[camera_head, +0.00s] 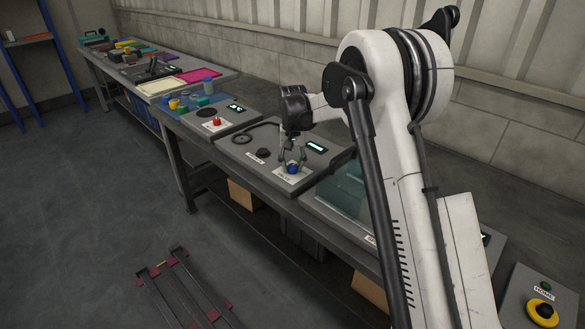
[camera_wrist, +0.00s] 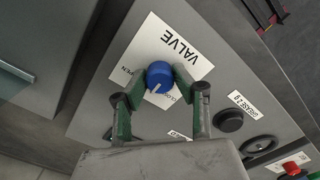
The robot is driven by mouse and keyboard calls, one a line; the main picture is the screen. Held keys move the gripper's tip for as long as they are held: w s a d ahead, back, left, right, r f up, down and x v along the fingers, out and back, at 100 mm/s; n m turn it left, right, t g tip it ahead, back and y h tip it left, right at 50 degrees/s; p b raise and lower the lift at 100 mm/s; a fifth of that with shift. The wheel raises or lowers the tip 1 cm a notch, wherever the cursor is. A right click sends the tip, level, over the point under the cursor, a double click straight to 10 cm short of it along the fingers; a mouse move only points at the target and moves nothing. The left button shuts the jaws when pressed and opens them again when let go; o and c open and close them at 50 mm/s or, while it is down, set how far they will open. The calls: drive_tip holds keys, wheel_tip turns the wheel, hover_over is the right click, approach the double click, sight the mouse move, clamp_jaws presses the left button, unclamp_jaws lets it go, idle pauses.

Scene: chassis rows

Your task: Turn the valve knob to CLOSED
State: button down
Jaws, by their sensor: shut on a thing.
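The blue valve knob (camera_wrist: 159,76) sits on a white label plate (camera_wrist: 178,52) reading VALVE, with OPEN and a partly hidden CLOSED printed on it. In the head view my gripper (camera_head: 292,163) reaches down onto the blue knob (camera_head: 293,168) at the front of a grey panel (camera_head: 310,178).
Beside the knob are a black round button (camera_wrist: 229,121) and a dark ring-shaped wheel (camera_wrist: 259,149). A red button (camera_head: 217,121) is on the panel to the left. A glass-like cover (camera_head: 345,190) lies to the right. Small blue and yellow items (camera_head: 182,104) stand further left.

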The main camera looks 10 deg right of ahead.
sight(293, 165)
drive_tip(key=n, duration=0.4)
drive_tip(key=shift+n+b, duration=0.3)
drive_tip(key=shift+b, duration=0.1)
drive_tip(key=shift+n+b, duration=0.3)
drive_tip(key=shift+n, duration=1.6)
drive_tip(key=c, duration=1.4)
unclamp_jaws()
wheel_tip(293, 165, up, 12)
drive_tip(key=shift+r, duration=0.1)
